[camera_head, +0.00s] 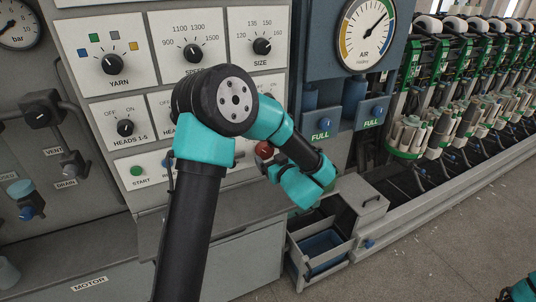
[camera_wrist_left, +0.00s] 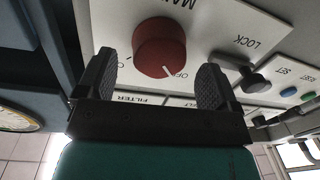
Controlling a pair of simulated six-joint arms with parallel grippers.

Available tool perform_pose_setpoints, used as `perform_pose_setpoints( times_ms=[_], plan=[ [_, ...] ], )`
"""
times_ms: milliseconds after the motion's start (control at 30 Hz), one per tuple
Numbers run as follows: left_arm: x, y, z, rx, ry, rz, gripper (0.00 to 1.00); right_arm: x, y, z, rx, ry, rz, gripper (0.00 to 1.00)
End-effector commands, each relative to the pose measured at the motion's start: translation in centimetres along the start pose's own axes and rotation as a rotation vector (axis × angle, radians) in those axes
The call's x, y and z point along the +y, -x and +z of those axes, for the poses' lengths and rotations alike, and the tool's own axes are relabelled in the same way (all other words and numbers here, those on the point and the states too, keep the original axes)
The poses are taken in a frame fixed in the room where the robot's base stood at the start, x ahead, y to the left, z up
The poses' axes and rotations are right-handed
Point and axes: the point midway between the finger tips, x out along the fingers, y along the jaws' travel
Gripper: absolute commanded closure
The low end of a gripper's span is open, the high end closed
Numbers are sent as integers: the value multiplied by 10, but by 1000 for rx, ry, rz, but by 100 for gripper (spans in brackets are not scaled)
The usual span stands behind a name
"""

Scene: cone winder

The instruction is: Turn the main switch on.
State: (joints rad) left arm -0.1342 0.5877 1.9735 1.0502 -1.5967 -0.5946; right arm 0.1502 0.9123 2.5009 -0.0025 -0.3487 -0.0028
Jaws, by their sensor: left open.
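The main switch is a red round knob (camera_wrist_left: 160,47) on a white plate lettered "MAIN" in the left wrist view. Its white pointer line points to the "OFF" lettering. My left gripper (camera_wrist_left: 157,64) is open, with one dark finger on each side of the knob in this view. I see gaps between the knob and both fingers; I cannot tell how far the fingertips are from the plate. In the head view my left arm covers much of the panel, and the fingers cannot be made out. A red round part (camera_head: 264,150) shows beside my left wrist there.
A black lock knob (camera_wrist_left: 256,82) sits beside the main switch. In the head view the yarn knob (camera_head: 115,62), the size knob (camera_head: 262,46) and a green start button (camera_head: 137,171) are on the panel. An open drawer (camera_head: 308,268) stands below. Bobbin rows fill the right.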

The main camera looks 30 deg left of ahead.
Motion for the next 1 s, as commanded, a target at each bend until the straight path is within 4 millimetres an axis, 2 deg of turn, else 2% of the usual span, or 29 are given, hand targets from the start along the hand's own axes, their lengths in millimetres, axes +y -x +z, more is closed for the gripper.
perform_pose_setpoints(
  times_ms=[100, 200, 533, 1000],
  plan=[
    [0, -15, 0, 0, 0, -2, 14, 0, 0, 0, 0, 0, 0, 44],
    [0, -22, 0, 0, 0, 0, 14, 0, 0, 0, 0, 0, 0, 44],
    [0, -25, 0, 0, 0, 1, 14, 0, 0, 0, 0, 0, 0, 44],
    [0, -25, 0, 0, 0, 1, 58, 0, 0, 0, 0, 0, 0, 44]
  ],
)
